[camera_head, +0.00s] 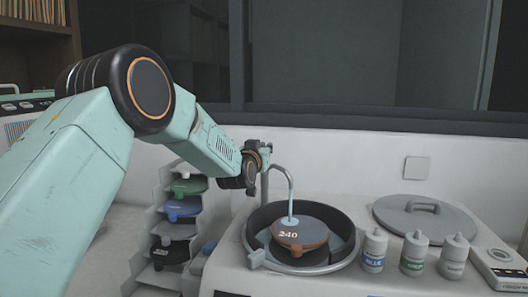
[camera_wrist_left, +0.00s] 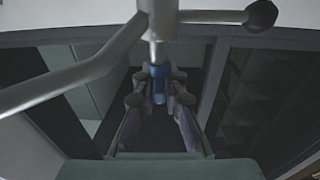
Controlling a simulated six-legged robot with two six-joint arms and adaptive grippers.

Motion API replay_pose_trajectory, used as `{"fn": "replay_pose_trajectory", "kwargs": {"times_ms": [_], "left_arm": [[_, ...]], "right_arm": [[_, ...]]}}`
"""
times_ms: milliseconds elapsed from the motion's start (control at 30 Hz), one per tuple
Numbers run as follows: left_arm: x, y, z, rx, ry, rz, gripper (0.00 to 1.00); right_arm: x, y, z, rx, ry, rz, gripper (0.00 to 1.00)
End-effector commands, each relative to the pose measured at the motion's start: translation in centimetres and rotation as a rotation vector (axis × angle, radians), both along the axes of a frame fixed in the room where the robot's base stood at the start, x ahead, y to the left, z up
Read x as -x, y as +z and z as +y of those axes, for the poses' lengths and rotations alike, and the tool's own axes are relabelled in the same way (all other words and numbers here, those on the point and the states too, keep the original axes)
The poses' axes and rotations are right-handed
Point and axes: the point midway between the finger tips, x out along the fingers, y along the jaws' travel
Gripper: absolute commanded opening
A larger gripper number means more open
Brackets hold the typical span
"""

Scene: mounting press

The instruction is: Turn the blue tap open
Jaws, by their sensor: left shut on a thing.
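The metal tap pipe (camera_head: 285,172) rises behind the round basin and curves over it, its end over a brown disc marked 240 (camera_head: 300,235). My left gripper (camera_head: 262,150) is at the top of the pipe, small and partly hidden by its own wrist. In the left wrist view the fingers are closed around the blue tap (camera_wrist_left: 158,71), on a metal stem below a branching pipe (camera_wrist_left: 70,78). A side bar with a dark round knob (camera_wrist_left: 262,14) shows above. My right gripper is in neither view.
The black-rimmed basin (camera_head: 349,258) is set in a white bench. Bottles labelled blue (camera_head: 374,252) and green (camera_head: 413,256), a third bottle (camera_head: 454,258) and a grey lid (camera_head: 424,217) stand to its right. A stepped rack (camera_head: 160,215) with coloured discs is at left.

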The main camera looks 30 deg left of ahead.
Motion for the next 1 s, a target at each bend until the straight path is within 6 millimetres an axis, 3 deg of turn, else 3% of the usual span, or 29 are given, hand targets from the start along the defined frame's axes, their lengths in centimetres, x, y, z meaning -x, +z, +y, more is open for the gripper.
{"fn": "replay_pose_trajectory", "kwargs": {"times_ms": [633, 667, 700, 900, 1000], "left_arm": [[-0.02, 0.42, 0.06, -0.002, 0.083, -0.007, 0.0], [-0.02, 0.42, 0.06, -0.002, 0.083, -0.007, 0.13], [-0.01, 0.41, 0.06, -0.002, 0.083, -0.007, 0.16], [0.01, 0.21, 0.05, 0.0, 0.082, -0.003, 0.33], [0.02, 0.16, 0.05, 0.0, 0.082, -0.002, 0.33]], "right_arm": [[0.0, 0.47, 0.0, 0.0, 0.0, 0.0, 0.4], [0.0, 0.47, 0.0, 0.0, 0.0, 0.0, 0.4], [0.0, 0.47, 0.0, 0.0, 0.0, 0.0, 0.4], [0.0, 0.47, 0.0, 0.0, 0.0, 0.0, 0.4], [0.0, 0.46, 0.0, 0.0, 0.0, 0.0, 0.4]]}}
